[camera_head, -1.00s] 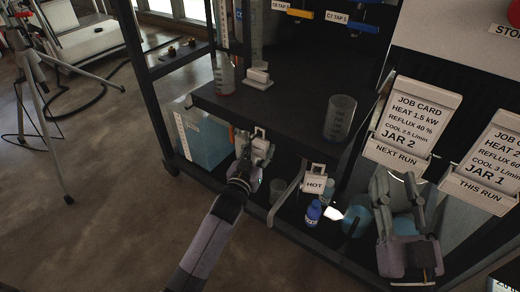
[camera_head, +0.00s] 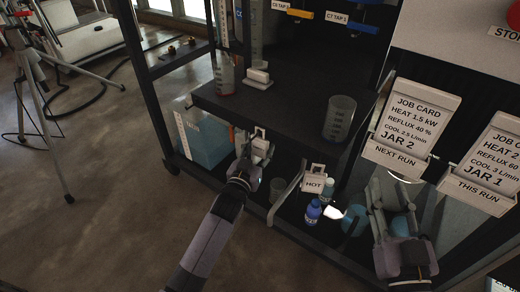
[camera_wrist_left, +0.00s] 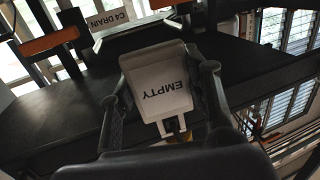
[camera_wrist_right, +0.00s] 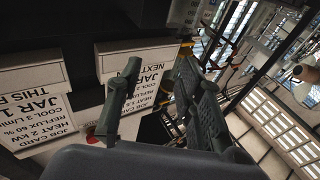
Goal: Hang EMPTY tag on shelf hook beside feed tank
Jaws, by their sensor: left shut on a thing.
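The white EMPTY tag (camera_head: 260,147) is between the fingers of my left gripper (camera_head: 251,152), which is shut on it at the front edge of the dark shelf (camera_head: 287,110). In the left wrist view the tag (camera_wrist_left: 158,88) reads upside down between the two fingers. I cannot tell whether it touches the hook, which I cannot make out. The blue-filled feed tank (camera_head: 203,140) stands low, just left of the tag. My right gripper (camera_head: 391,190) is in front of the job cards, its fingers apart and empty; they also show in the right wrist view (camera_wrist_right: 165,88).
A HOT tag (camera_head: 314,184) hangs to the right at the shelf edge. Below it stand small bottles (camera_head: 313,212). A glass beaker (camera_head: 340,117) stands on the shelf. Job cards (camera_head: 403,127) are at the right. The floor at left is open, with a tripod (camera_head: 40,110).

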